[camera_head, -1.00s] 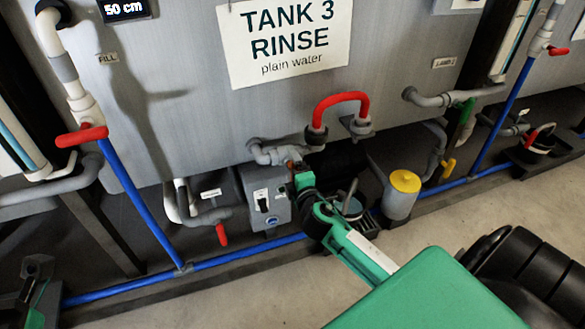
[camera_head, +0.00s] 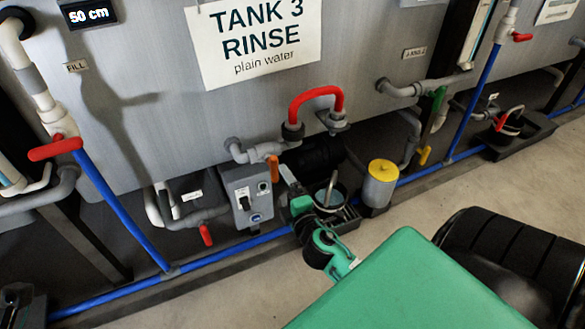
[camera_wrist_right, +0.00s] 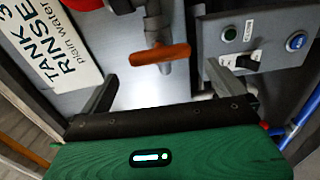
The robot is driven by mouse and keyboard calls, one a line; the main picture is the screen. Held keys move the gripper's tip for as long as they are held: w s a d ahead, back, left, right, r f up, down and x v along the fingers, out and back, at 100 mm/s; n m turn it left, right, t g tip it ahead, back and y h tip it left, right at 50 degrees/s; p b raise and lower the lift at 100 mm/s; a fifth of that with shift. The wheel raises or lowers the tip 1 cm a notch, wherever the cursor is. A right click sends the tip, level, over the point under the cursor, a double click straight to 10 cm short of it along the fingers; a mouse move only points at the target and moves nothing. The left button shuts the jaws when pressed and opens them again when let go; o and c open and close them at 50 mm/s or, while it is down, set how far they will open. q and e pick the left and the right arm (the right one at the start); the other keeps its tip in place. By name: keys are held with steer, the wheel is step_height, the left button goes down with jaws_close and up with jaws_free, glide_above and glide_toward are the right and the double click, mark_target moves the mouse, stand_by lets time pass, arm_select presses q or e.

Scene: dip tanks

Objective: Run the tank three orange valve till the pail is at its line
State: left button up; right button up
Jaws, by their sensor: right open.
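The orange valve handle (camera_head: 272,168) sits on the grey pipe coming from the lower front of tank three (camera_head: 140,120). In the right wrist view the orange handle (camera_wrist_right: 160,53) lies across the pipe, beyond my fingertips. My right gripper (camera_head: 288,182) is open, with nothing between its fingers (camera_wrist_right: 160,82), a little below and right of the handle and apart from it. The dark pail (camera_head: 332,195), its grey handle raised, stands in a black tray right of the gripper. Its line and its water level are too small to make out. My left gripper is not in view.
A grey switch box (camera_head: 247,197) stands left of the valve. A red hose loop (camera_head: 316,100) rises above it. A yellow-lidded canister (camera_head: 380,185) stands right of the pail. A blue pipe (camera_head: 220,258) runs along the floor edge.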

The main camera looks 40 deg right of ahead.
steer(key=shift+v, duration=2.1)
